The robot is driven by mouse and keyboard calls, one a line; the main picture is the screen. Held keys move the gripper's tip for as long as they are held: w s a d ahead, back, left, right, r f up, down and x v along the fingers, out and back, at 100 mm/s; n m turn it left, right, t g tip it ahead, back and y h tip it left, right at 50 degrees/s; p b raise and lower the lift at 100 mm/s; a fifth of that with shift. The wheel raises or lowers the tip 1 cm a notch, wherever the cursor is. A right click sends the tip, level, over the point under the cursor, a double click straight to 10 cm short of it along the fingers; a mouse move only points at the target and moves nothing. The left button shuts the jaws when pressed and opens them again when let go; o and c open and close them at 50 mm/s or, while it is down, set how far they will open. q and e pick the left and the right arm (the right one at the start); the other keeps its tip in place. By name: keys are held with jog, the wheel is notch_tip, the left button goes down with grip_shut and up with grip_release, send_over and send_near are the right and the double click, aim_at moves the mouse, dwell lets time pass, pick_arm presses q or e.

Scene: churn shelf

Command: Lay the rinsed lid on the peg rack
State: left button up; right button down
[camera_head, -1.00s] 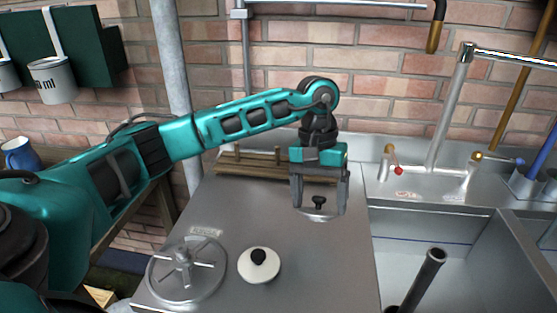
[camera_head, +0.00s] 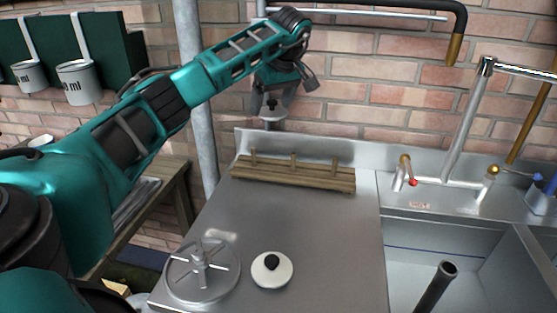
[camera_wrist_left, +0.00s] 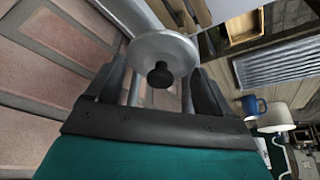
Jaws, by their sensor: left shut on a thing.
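The grey metal lid (camera_head: 268,112) with a black knob is held in my left gripper (camera_head: 272,92), raised in front of the brick wall, behind and above the peg rack. In the left wrist view the lid (camera_wrist_left: 163,45) is between the two fingers, its knob facing the camera. The lid looks tilted up from flat. The wooden peg rack (camera_head: 300,178) has several short upright pegs, lies at the back of the steel counter and carries nothing. My right gripper is not in view.
A white lid with black knob (camera_head: 272,270) and a spoked metal disc (camera_head: 202,272) lie on the counter (camera_head: 320,225) front. A sink (camera_head: 440,250) with taps is at the right. A vertical pipe (camera_head: 196,100) stands left of the rack. The middle counter is clear.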

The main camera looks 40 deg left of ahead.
pick_arm(q)
notch_tip(320, 180, down, 15)
jog(key=shift+f+b, duration=0.1)
jog(key=shift+b, duration=0.45)
jog(key=shift+f, duration=0.1)
jog(key=o, duration=0.9)
jog(key=p+v, duration=0.1)
jog(key=v, duration=1.1)
